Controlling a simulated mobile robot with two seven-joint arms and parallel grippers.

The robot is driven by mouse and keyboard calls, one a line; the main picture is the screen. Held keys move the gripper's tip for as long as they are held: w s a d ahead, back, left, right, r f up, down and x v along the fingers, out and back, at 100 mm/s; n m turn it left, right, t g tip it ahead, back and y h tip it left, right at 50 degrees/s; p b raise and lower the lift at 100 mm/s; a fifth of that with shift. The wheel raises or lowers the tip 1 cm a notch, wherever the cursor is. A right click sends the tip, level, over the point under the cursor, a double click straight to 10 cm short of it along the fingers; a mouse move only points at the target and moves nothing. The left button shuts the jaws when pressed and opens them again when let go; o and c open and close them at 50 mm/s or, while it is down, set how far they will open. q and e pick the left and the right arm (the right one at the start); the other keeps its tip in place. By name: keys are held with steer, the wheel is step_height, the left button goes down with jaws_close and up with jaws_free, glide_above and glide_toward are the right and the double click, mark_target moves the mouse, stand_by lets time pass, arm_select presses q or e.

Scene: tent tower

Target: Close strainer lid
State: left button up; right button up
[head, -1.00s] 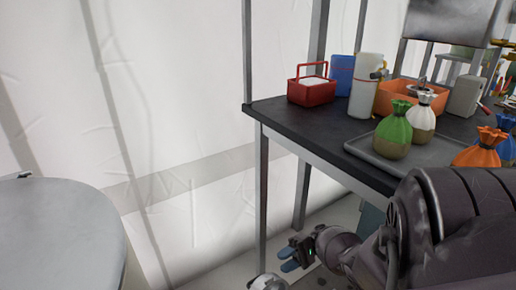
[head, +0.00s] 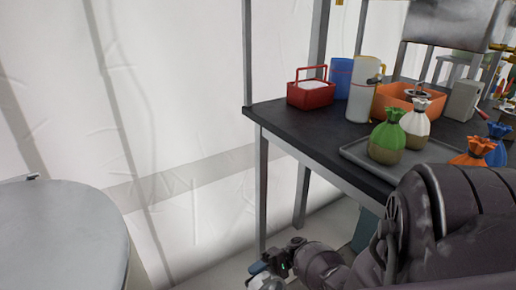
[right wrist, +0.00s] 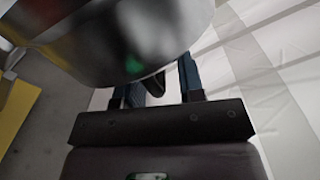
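A large shiny rounded metal body (right wrist: 120,35) is close in front and hides part of the fingers. A pale rounded piece (head: 267,284) shows beside the gripper in the head view, cut by the lower edge. I cannot clearly identify the strainer or its lid. My left gripper is not in view.
A dark table (head: 290,128) holds a red basket (head: 311,94), a white bottle (head: 361,101), an orange bin (head: 425,103) and a grey tray (head: 360,155) with tied sacks. A grey rounded top (head: 60,235) stands at left. White tent wall (head: 180,90) is behind.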

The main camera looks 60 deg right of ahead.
jaws_close()
steer(key=shift+r, duration=0.1)
